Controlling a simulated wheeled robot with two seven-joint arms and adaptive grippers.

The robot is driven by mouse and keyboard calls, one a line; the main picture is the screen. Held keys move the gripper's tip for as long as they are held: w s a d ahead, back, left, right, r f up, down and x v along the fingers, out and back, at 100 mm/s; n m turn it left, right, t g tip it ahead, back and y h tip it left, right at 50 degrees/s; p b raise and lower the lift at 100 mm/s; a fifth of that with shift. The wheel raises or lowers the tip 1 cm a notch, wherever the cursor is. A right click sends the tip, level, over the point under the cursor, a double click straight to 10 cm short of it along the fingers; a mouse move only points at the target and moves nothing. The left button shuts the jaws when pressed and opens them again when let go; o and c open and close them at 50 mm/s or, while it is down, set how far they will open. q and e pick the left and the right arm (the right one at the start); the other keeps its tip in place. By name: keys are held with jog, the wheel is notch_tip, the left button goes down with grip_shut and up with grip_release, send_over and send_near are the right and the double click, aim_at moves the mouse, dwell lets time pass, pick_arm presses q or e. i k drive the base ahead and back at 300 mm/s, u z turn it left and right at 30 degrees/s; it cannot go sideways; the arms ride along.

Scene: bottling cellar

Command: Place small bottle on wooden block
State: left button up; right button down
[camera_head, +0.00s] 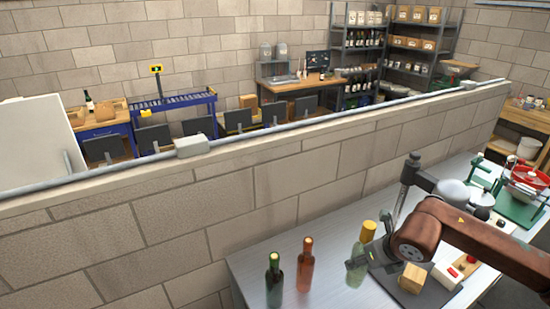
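A pale green bottle with a yellow cap (357,257) stands upright on the metal table. My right gripper (358,262) reaches it from the right, with a dark finger across the bottle's middle. I cannot tell whether the fingers press on it, as the far finger is hidden. The wooden block (411,279) sits on a dark mat to the right of the bottle, just below my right arm, with nothing seen on top. A dark green bottle (274,282) and a reddish-brown bottle (305,266) stand upright to the left. My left gripper is out of view.
A stone wall (300,185) runs behind the table. A green stand (517,205) with a red bowl is at the far right. The metal table top (250,266) is bare near its left edge.

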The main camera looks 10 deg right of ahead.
aim_at(415, 273)
jog(key=k, duration=1)
